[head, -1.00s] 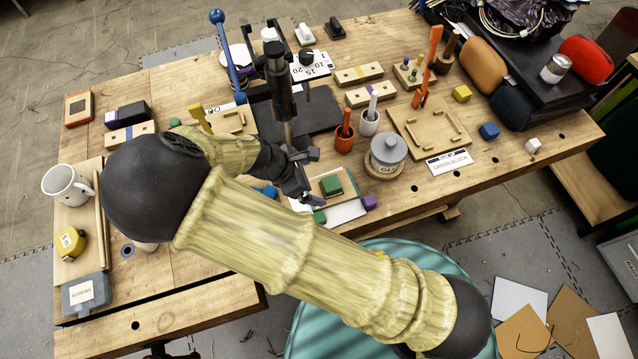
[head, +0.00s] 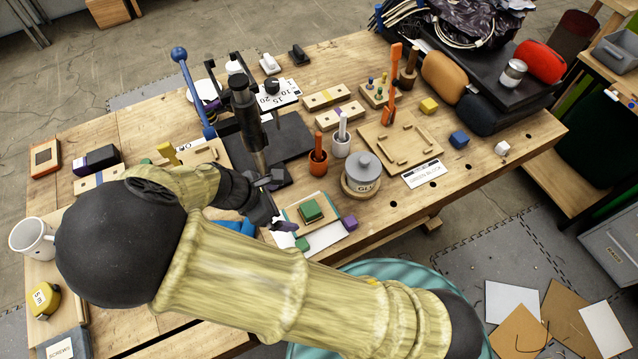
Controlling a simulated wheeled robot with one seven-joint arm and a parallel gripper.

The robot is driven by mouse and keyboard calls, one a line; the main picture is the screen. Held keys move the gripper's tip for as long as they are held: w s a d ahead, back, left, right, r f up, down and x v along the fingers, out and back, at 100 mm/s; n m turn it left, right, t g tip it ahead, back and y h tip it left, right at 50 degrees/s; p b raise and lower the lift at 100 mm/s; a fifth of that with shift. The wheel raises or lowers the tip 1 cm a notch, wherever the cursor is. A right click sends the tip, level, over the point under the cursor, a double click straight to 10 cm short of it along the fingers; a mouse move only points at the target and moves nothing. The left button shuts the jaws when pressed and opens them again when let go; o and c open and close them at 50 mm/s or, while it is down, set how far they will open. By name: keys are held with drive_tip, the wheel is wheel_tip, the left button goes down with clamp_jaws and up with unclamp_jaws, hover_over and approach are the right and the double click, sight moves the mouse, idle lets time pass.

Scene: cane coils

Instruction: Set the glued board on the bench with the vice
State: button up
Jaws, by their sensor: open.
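I take this to be the glued board. My gripper (head: 291,231) is open, just left of the board and low over the sheet's left side. Whether a finger touches the board cannot be told. My arm hides part of the bench front. A vice is not clearly seen in this view.
A purple cube (head: 350,222) sits just right of the board. A larger tan board with strips (head: 413,127) lies right. A second wooden table (head: 572,175) stands at far right.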

drive_tip(key=shift+d, duration=0.1)
drive_tip(key=d+r+m+y, duration=0.2)
drive_tip(key=d+r+m, duration=0.2)
drive_tip(key=d+m, duration=0.4)
drive_tip(key=w+d+r+m+y, duration=0.1)
drive_tip(key=d+r+m, duration=0.3)
drive_tip(key=d+m, duration=0.4)
drive_tip(key=d+r+m+y, duration=0.2)
drive_tip(key=d+r+m, duration=0.3)
drive_tip(key=d+m, duration=0.3)
drive_tip(key=d, duration=0.3)
drive_tip(key=shift+w+d+g+y, duration=0.3)
drive_tip(key=shift+w+g, duration=0.1)
drive_tip(key=shift+r, duration=0.1)
